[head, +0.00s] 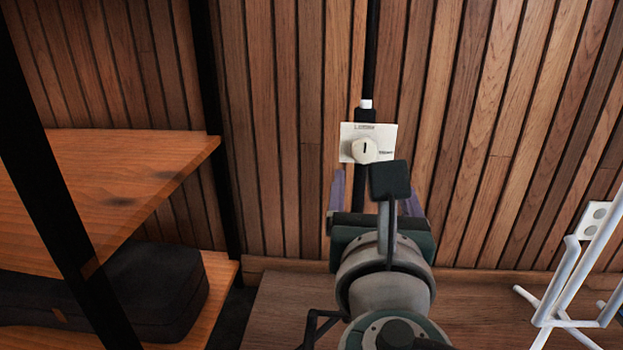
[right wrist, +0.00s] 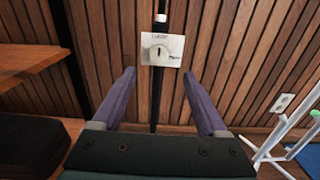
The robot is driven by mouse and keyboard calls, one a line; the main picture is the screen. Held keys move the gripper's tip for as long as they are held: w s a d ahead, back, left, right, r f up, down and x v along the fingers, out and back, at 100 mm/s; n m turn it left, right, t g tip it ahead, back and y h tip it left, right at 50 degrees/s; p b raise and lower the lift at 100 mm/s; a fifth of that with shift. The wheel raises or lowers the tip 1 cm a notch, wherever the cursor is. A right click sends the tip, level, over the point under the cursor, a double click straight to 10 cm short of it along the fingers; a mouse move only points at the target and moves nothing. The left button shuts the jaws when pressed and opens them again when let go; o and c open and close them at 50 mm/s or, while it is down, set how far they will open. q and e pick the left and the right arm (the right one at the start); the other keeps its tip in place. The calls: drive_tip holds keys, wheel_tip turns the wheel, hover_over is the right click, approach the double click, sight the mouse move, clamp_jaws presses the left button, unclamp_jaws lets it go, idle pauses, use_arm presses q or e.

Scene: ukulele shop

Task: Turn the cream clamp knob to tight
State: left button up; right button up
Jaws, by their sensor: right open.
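The cream clamp knob (head: 365,150) is round with a dark line on its face. It sits on a cream plate (head: 351,131) fixed to a black vertical pole (head: 371,60). The plate has small lettering above the knob and to its right. The line on the knob looks about vertical. In the right wrist view the knob (right wrist: 159,52) lies ahead, between and beyond the fingers. My right gripper (head: 376,192) is open and empty, just below and short of the knob; its purple fingers (right wrist: 162,98) are wide apart and do not touch it. My left gripper is not in view.
Wooden shelves (head: 90,190) stand on the left with a dark case (head: 150,285) on the lower one. A white tubular stand (head: 570,285) is at the lower right, near a wall outlet (head: 596,216). The slatted wall is close behind the plate.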

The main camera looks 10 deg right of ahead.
sight(364, 154)
drive_tip(key=b+x, duration=0.1)
drive_tip(key=x, duration=0.2)
drive_tip(key=b+x, duration=0.4)
drive_tip(key=x, duration=0.1)
drive_tip(key=shift+w+f, duration=0.3)
drive_tip(key=shift+f, duration=0.1)
drive_tip(key=shift+w+d+r+b, duration=0.2)
drive_tip(key=shift+w+b, duration=0.25)
drive_tip(key=shift+w, duration=0.15)
clamp_jaws()
